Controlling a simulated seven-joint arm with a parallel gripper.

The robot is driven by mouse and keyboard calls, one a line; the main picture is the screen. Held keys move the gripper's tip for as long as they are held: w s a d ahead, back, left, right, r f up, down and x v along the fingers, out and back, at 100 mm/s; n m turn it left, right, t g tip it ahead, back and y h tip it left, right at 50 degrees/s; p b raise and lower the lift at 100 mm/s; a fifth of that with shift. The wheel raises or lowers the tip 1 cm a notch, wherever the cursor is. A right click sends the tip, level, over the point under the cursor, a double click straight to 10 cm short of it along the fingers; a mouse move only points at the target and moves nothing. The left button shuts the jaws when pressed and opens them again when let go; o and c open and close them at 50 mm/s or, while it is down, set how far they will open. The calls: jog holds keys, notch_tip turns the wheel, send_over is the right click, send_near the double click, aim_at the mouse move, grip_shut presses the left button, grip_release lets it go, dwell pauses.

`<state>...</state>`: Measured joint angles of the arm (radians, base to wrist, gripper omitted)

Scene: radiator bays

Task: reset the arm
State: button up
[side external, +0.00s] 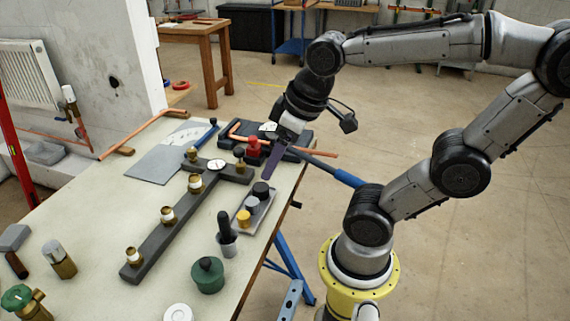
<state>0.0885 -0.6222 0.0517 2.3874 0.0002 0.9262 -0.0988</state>
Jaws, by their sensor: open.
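My gripper (271,165) hangs from my arm over the far right part of the workbench (100,215), pointing down and a little left. It is open, and its fingers show edge-on as a dark purple shape. I see nothing held between them. The fingertips are near a red-topped fitting (253,150) and a dark tray (293,140); I cannot tell whether they touch anything. My arm reaches in from the right and bends high above the floor.
A dark manifold bar (167,235) with several brass fittings lies across the bench. A small tray (258,208) of caps, a dark-handled tool in a cup (226,238) and a green pot (208,277) stand near the right edge. A radiator (28,75) hangs on the left wall.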

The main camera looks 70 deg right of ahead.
jog(key=shift+s+a+f+t, duration=0.1)
jog(key=shift+s+a+t, duration=0.15)
jog(key=shift+s+a, duration=0.3)
jog(key=shift+s+a+f+t, duration=0.1)
jog(key=shift+s+a+t, duration=0.2)
jog(key=shift+s, duration=0.45)
dwell(0.4)
